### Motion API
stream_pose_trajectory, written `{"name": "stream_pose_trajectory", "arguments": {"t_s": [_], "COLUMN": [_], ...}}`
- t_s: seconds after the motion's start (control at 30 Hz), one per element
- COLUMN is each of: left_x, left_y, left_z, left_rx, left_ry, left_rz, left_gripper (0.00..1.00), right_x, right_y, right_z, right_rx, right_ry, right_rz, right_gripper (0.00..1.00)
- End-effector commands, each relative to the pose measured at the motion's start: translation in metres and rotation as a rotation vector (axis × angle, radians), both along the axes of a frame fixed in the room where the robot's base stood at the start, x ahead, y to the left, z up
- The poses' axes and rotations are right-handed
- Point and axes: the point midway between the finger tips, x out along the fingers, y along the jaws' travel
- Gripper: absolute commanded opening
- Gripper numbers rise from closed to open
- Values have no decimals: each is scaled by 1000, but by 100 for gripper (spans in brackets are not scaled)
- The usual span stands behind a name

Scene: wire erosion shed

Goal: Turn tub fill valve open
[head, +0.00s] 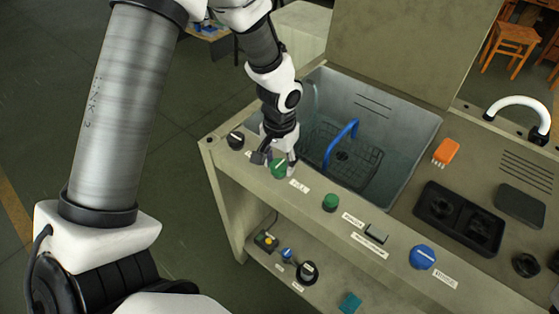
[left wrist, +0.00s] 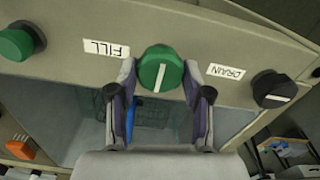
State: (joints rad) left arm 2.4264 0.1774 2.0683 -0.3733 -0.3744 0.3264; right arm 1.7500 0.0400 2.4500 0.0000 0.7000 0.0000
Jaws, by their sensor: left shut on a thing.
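The tub fill valve is a green round knob (head: 280,169) with a white pointer line, on the front panel beside the FILL label (head: 298,186). My left gripper (head: 277,159) reaches down to it from above and covers part of it in the head view. In the left wrist view the green knob (left wrist: 160,72) sits between the two fingertips (left wrist: 160,84), one on each side, and the gripper is shut on it. There its white line runs nearly up and down. The FILL label (left wrist: 106,48) shows to its left. My right gripper is not in view.
A black knob (head: 236,139) by the DRAIN label (left wrist: 226,71) is close to the left gripper. Another green knob (head: 330,202) and a blue knob (head: 422,257) lie farther right. Behind is the grey tub (head: 405,115) with a blue-handled basket (head: 341,143).

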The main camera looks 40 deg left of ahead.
Motion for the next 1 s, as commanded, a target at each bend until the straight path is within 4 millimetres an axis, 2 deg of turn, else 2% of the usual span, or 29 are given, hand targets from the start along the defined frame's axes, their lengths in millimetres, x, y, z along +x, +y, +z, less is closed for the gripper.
{"name": "stream_pose_trajectory", "arguments": {"t_s": [0.03,0.1,0.47,0.57,0.9,1.0], "left_x": [-2,-2,0,1,1,0], "left_y": [0,0,0,0,0,0], "left_z": [-2,-2,4,19,101,114], "left_rx": [-1,-1,0,0,0,0], "left_ry": [7,6,0,-3,-2,1], "left_rz": [1,1,0,0,1,0], "left_gripper": [56,74,74,74,74,74], "right_x": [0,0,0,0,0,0], "right_y": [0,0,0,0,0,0], "right_z": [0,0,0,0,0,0], "right_rx": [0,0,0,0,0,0], "right_ry": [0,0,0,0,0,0], "right_rz": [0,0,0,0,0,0], "right_gripper": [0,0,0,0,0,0]}}
